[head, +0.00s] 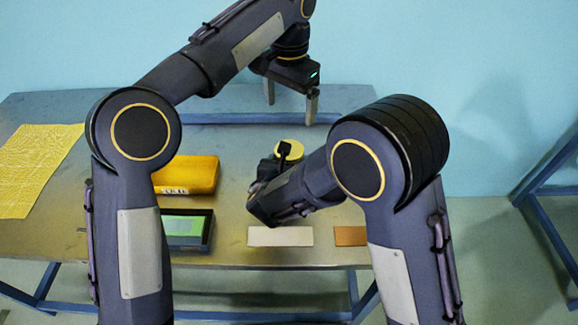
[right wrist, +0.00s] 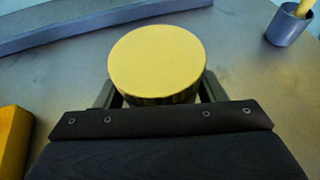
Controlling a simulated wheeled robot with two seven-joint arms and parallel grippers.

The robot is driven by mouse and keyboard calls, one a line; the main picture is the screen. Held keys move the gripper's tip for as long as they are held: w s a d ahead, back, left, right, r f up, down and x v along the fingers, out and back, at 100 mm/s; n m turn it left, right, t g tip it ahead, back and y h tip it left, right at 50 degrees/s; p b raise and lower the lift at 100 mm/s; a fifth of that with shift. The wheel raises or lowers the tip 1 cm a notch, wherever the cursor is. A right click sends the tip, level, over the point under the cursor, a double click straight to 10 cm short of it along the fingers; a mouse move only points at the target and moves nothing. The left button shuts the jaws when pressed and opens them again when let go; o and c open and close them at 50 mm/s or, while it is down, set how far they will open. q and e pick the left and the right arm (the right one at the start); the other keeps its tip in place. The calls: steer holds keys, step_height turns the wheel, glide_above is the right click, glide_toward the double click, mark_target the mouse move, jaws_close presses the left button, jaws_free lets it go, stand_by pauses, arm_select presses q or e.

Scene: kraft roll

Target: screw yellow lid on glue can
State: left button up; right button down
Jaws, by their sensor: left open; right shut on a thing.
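The yellow round lid (right wrist: 157,60) fills the middle of the right wrist view, seen from above with its ribbed side showing below. It also shows in the head view (head: 294,146), partly behind my right gripper. My right gripper (right wrist: 158,92) is shut on the lid, one finger on each side of it. No glue can shows apart from the lid; whatever is under the lid is hidden, so I cannot tell whether it sits on a can. My left gripper (head: 291,104) is open and empty, above the back of the table, fingers pointing down.
A yellow case (head: 190,174) and a device with a green screen (head: 185,228) lie left of my right gripper. A yellow sheet (head: 36,160) lies far left. A pale plate (head: 280,237) and a brown block (head: 350,236) lie in front. A grey cup (right wrist: 286,27) holds a yellow stick.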

steer(key=shift+c, duration=1.2)
jaws_free()
steer(key=shift+s, duration=0.1)
steer(key=v, duration=0.7)
steer(key=shift+s+a+r, duration=0.1)
steer(key=shift+s+r, duration=0.1)
steer(key=shift+s, duration=0.05)
